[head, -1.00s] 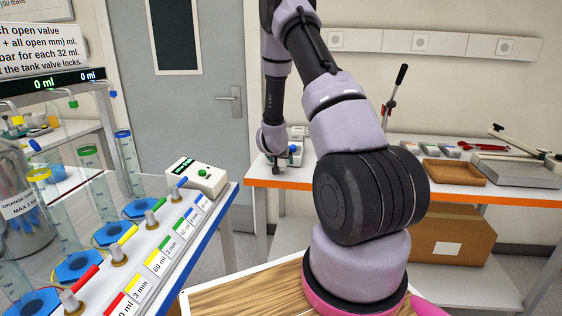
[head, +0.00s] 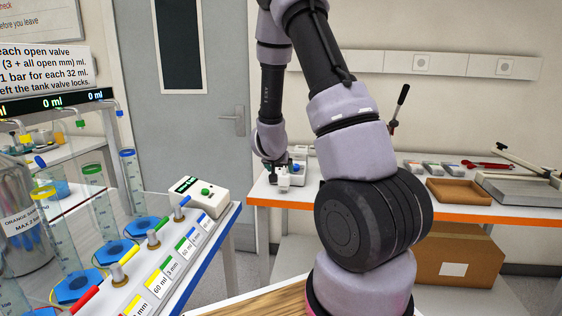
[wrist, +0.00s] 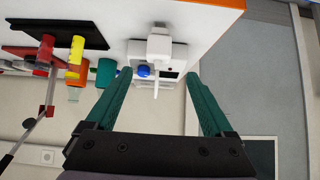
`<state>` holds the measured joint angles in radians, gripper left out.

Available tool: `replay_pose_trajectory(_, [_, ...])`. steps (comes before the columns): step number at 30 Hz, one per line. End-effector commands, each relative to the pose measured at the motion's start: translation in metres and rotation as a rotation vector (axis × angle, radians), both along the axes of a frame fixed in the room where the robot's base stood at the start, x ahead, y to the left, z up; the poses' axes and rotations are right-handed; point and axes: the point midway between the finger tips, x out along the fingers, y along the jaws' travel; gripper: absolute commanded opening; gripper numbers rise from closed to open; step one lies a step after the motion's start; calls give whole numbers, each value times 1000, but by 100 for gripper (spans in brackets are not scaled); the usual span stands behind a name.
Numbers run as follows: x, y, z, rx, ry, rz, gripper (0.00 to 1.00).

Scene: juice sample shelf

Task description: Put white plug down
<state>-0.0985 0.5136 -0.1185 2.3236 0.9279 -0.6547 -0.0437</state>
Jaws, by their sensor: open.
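The white plug (wrist: 160,45) is a small white block with a thin pin in the wrist view. It is at the white table top, close to the orange edge. It also shows as a small white piece (head: 284,180) in the head view, just below my wrist. My gripper (wrist: 158,76) has two teal fingers spread wide apart. The plug lies between and just beyond the fingertips, with no finger touching it. In the head view my fingers are mostly hidden by my wrist and small in the picture.
A white device with a blue knob (wrist: 143,71) sits right behind the plug. Coloured pieces and a dark tray (wrist: 60,32) lie to its left in the wrist view. A brown tray (head: 455,191) is farther right on the back table. The valve bench (head: 185,245) stands at left.

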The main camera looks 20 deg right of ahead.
Motion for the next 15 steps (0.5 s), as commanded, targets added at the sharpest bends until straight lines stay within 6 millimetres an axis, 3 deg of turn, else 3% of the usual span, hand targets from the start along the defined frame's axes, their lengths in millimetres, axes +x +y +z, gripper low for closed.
replay_pose_trajectory(5, [-3,25,49,118,-34,45,87])
replay_pose_trajectory(8, [-14,48,94,221,-49,101,87])
replay_pose_trajectory(11, [-36,71,138,310,-49,163,87])
replay_pose_trajectory(15, [-79,98,193,396,-32,251,87])
